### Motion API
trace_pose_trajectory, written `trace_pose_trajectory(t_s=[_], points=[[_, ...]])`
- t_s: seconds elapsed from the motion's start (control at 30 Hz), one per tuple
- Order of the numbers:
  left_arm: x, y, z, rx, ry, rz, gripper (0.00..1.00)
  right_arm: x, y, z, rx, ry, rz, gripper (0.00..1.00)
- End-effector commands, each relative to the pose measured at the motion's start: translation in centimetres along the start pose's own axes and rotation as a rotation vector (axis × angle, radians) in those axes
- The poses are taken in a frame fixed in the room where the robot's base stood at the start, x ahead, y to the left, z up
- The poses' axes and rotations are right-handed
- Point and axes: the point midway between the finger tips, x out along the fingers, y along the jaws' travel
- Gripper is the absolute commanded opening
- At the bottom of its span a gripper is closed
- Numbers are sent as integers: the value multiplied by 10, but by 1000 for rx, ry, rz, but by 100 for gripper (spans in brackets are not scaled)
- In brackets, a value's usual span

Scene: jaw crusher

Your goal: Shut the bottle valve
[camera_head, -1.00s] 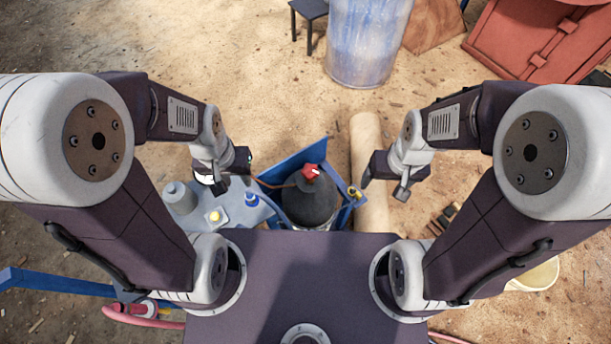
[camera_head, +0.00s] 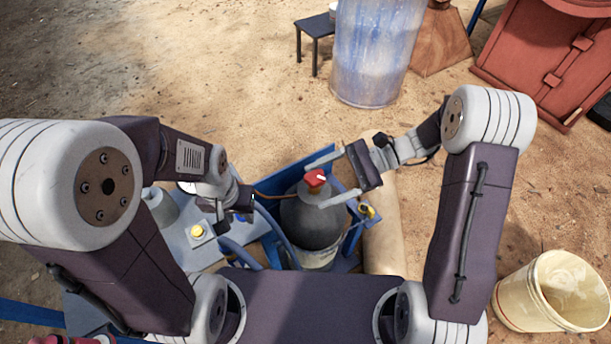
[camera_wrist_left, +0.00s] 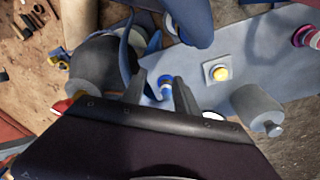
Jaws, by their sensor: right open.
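The dark grey bottle (camera_head: 312,224) stands upright in a blue frame, with a red valve knob (camera_head: 316,178) on top. My right gripper (camera_head: 315,186) is open, its two fingers reaching in from the right on the far and near sides of the knob. I cannot tell whether they touch it. My left gripper (camera_head: 246,204) is left of the bottle over a grey panel. In the left wrist view its fingers (camera_wrist_left: 160,95) are apart, with a blue-and-white part beyond them. The bottle (camera_wrist_left: 105,62) and part of the red knob (camera_wrist_left: 64,104) also show there.
The grey panel (camera_head: 205,255) carries a yellow button (camera_head: 197,231) and a grey cylinder (camera_head: 160,208). A blue frame (camera_head: 325,158) surrounds the bottle. A tan roll (camera_head: 385,245) lies to its right. A cream bucket (camera_head: 545,292) and a blue-white drum (camera_head: 370,55) stand farther off.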

Motion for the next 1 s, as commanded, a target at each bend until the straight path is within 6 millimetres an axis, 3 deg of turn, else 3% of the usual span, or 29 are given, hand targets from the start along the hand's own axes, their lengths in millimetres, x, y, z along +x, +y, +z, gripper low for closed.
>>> trace_pose_trajectory(t_s=[0.03, 0.13, 0.3, 0.4, 0.63, 1.0], points=[[-2, 0, 0, 0, 0, 0, 36, -4, -16, -16, 73, -82, -86, 75], [-5, 0, 0, 0, 0, 0, 36, -15, -36, -53, 194, -222, -255, 75], [-7, 0, -1, 0, 0, 0, 36, -23, -30, -105, 336, -324, -408, 75], [-7, 0, -1, 0, 0, 0, 36, -22, -22, -118, 375, -339, -432, 75], [-7, 0, -1, 0, 0, 0, 36, -13, -24, -118, 382, -341, -432, 75], [-5, 0, 0, 0, 0, 0, 36, 48, -56, -102, 381, -339, -429, 75]])
